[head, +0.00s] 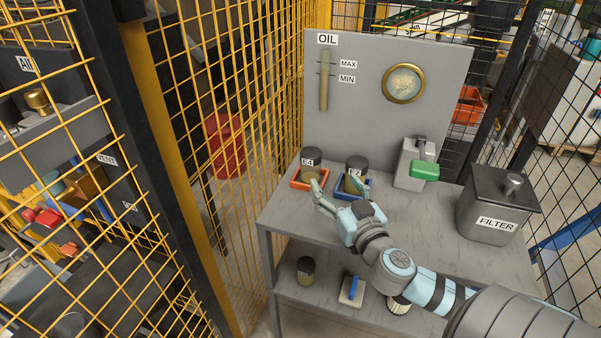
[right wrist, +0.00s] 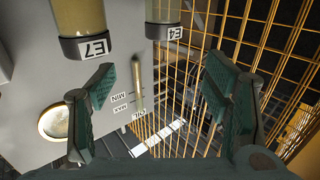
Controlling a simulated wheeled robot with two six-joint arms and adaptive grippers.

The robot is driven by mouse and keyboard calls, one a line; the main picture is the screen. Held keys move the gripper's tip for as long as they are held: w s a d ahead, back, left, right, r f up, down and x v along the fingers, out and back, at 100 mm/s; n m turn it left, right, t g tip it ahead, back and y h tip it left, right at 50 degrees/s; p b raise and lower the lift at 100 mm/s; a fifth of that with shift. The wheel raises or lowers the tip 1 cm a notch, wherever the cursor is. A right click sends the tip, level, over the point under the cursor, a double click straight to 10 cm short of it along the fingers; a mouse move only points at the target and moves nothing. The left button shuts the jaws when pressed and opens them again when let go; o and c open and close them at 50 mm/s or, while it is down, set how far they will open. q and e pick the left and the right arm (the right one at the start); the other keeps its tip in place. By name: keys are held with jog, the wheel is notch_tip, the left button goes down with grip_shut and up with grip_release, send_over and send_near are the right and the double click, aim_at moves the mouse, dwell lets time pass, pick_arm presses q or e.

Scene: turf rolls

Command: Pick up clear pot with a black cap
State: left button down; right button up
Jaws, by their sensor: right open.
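Two clear pots with black caps and yellowish contents stand on the bench top. The E4 pot (head: 311,160) is in an orange tray (head: 296,185) and the E7 pot (head: 356,165) is in a blue tray (head: 368,194). In the right wrist view, which is upside down, the E7 pot (right wrist: 82,20) and E4 pot (right wrist: 163,12) show at the top edge, cut off. My right gripper (head: 340,190) is open and empty, in front of the two pots; its fingers (right wrist: 160,100) are wide apart. It partly hides the E7 pot. A similar dark-capped pot (head: 306,267) stands on the lower shelf. My left gripper is out of view.
A grey can with a green part (head: 422,170) and a FILTER box (head: 496,215) stand on the right of the bench. The OIL panel (head: 350,120) rises behind. Yellow mesh fencing (head: 230,80) borders the left. The front left of the bench top is clear.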

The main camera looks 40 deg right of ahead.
jog(key=shift+w+f, duration=0.1)
jog(key=shift+f, duration=0.35)
send_near(307, 147)
jog(key=x, duration=0.2)
jog(key=shift+w+d+f, duration=0.2)
jog(key=shift+w+d, duration=0.15)
jog(key=x, duration=0.5)
jog(key=shift+w+a+f, duration=0.1)
jog(key=c, duration=1.4)
